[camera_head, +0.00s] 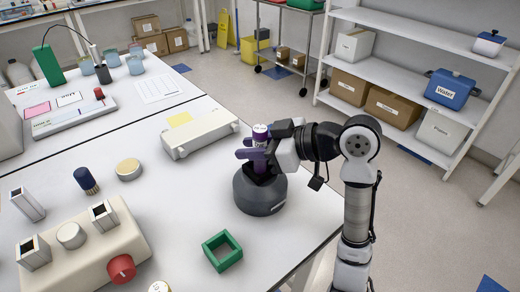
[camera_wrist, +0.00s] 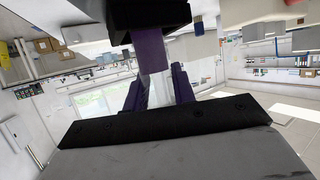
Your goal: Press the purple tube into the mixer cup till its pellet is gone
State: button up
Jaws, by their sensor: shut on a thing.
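The purple tube (camera_head: 261,133) has a pale top and stands roughly upright over the dark grey mixer (camera_head: 260,202). My gripper (camera_head: 250,148) comes from the right, with its purple fingers shut around the tube. In the wrist view, my gripper (camera_wrist: 158,90) has one finger on each side of the tube, which shows a clear part and a purple part (camera_wrist: 150,52). The purple part meets a black block (camera_wrist: 150,14), which looks like the mixer's cup. The tube's lower end is hidden there, and I cannot see a pellet.
A green square frame (camera_head: 222,251) lies in front of the mixer. A long white box (camera_head: 199,132) stands behind it to the left. A beige block with a red knob (camera_head: 121,268) is at the front left. The table's right edge is close to the mixer.

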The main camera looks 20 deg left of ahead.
notch_tip(320, 180, up, 7)
jog(key=p, duration=0.5)
dwell(0.4)
dwell(0.6)
